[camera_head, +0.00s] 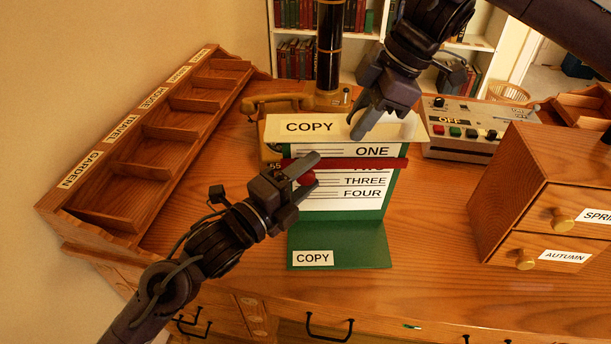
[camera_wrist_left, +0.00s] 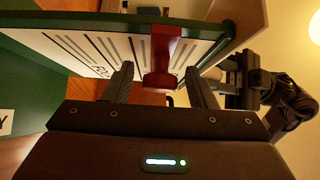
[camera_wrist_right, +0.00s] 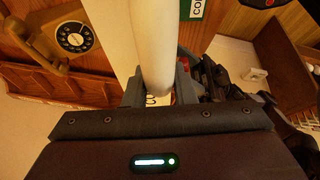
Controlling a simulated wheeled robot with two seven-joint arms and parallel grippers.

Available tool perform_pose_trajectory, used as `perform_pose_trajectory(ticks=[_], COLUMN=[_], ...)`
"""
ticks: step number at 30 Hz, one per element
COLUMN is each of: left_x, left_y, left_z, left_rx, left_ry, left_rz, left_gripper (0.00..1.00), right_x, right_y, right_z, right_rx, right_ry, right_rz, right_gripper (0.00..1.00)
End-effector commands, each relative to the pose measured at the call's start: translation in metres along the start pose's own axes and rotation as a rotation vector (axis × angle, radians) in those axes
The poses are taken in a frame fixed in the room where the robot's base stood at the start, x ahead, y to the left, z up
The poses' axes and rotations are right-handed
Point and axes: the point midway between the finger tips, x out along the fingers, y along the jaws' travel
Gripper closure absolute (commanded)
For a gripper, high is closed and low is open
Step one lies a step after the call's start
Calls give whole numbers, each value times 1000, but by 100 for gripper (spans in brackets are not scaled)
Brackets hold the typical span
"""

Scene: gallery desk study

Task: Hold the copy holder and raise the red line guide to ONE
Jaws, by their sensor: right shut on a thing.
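The green copy holder (camera_head: 337,256) stands on the desk with a white sheet (camera_head: 340,203) lined ONE to FOUR and a cream top labelled COPY. The red line guide (camera_head: 380,164) lies across the sheet just under ONE and mostly covers TWO. My right gripper (camera_head: 362,124) is shut on the holder's cream top edge, which also shows in the right wrist view (camera_wrist_right: 155,50). My left gripper (camera_head: 312,172) is open at the guide's red knob. In the left wrist view the knob (camera_wrist_left: 160,82) sits between the spread fingers, with gaps on both sides.
A telephone (camera_head: 264,103) stands behind the holder's left side. A switch box (camera_head: 463,130) reading OFF is behind right. A wooden drawer unit (camera_head: 515,190) stands at right and a labelled sorting rack (camera_head: 150,140) at left. Desk beside the holder's foot is clear.

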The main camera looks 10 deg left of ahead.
Motion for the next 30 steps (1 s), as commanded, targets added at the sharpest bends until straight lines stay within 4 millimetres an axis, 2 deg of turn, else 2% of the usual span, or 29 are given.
perform_pose_trajectory(ticks=[8,21,30], left_x=[-3,-58,-75], left_y=[2,2,1], left_z=[0,0,0], left_rx=[-1,-1,0], left_ry=[1,0,1], left_rz=[3,5,1], left_gripper=[49,49,49], right_x=[2,2,2], right_y=[-1,-1,-1], right_z=[1,1,1], right_rx=[1,0,0], right_ry=[-3,-3,-3], right_rz=[-3,-3,-3], right_gripper=[96,96,96])
